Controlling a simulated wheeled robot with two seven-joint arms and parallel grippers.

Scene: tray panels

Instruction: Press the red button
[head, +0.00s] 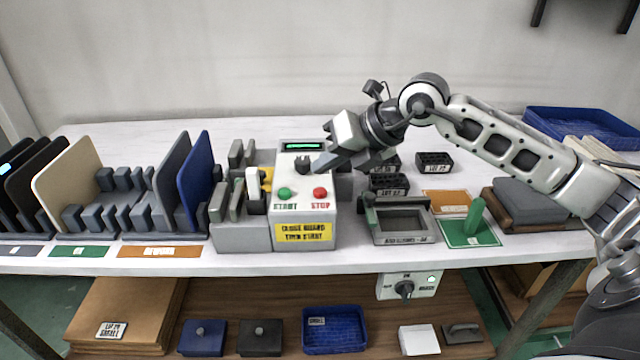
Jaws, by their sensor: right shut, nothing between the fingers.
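The red button (320,193) sits on the sloped top of a white control box (305,216), above the word STOP. A green button (284,194) is to its left, above the word START. A dark knob (302,163) and a lit green display (302,146) are higher on the box. My right gripper (318,168) is shut and empty. Its tip is over the upper right of the box, above and apart from the red button in the picture. My left gripper is not in view.
Racks with upright panels (68,185) stand at the left. A grey fixture (238,232) adjoins the box. A grey framed device (402,222), a green handle (475,215), black bins (434,161) and a blue tray (585,124) are to the right. A shelf below holds boxes.

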